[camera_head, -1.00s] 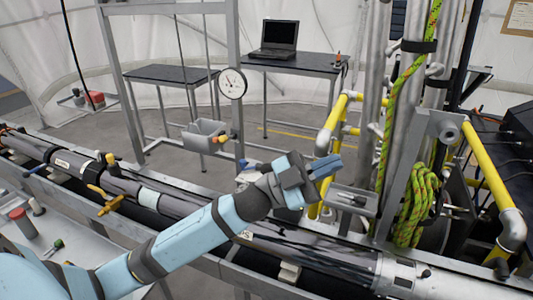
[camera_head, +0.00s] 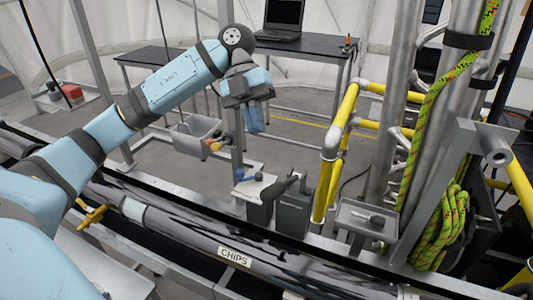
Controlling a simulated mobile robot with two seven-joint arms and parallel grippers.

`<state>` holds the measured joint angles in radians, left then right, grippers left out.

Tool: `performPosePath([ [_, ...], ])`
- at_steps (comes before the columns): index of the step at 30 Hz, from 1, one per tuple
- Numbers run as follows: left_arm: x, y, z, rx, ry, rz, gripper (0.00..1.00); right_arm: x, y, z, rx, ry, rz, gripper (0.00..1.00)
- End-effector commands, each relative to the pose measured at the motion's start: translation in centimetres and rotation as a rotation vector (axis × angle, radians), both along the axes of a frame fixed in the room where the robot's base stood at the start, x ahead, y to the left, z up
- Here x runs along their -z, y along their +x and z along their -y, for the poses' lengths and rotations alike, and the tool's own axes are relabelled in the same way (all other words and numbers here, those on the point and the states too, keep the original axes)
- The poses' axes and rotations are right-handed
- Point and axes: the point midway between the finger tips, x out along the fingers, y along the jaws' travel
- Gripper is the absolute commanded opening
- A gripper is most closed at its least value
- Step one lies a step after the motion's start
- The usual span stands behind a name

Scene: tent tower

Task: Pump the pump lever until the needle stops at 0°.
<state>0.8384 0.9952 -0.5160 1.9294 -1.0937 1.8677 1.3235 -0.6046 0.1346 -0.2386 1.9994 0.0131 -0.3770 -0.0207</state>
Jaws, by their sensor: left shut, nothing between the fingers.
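My left gripper (camera_head: 254,118) hangs in mid-air with its blue fingers pointing down and together, holding nothing. Below it and slightly right, a black handle (camera_head: 280,187) slopes up beside grey boxes (camera_head: 293,212) at the rail; it looks like the pump lever, though I cannot be sure. The gripper is clearly apart from it. The dial with the needle is not visible now; my left arm covers the part of the post where it hung. My right gripper is not in view.
A blue-handled fitting (camera_head: 250,177) sits just left of the black handle. A grey bin (camera_head: 196,134) hangs on the frame. Yellow pipes (camera_head: 335,140) and a small grey tray (camera_head: 366,217) stand to the right. A labelled long pipe (camera_head: 235,257) runs along the front.

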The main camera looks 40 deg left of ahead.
Motion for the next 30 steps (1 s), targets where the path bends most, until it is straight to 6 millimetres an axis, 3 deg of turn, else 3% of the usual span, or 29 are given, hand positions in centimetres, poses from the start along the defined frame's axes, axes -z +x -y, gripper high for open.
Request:
performPosePath([
  [6,1.8,-0.9,1.3,0.003,0.003,-0.004,0.00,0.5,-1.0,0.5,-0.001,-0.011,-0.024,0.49],
  [18,6.8,-3.0,4.9,0.002,0.000,-0.003,0.00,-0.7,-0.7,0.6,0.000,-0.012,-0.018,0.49],
  [30,7.6,-3.3,5.4,0.001,-0.001,0.000,0.00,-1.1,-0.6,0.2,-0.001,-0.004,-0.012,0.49],
])
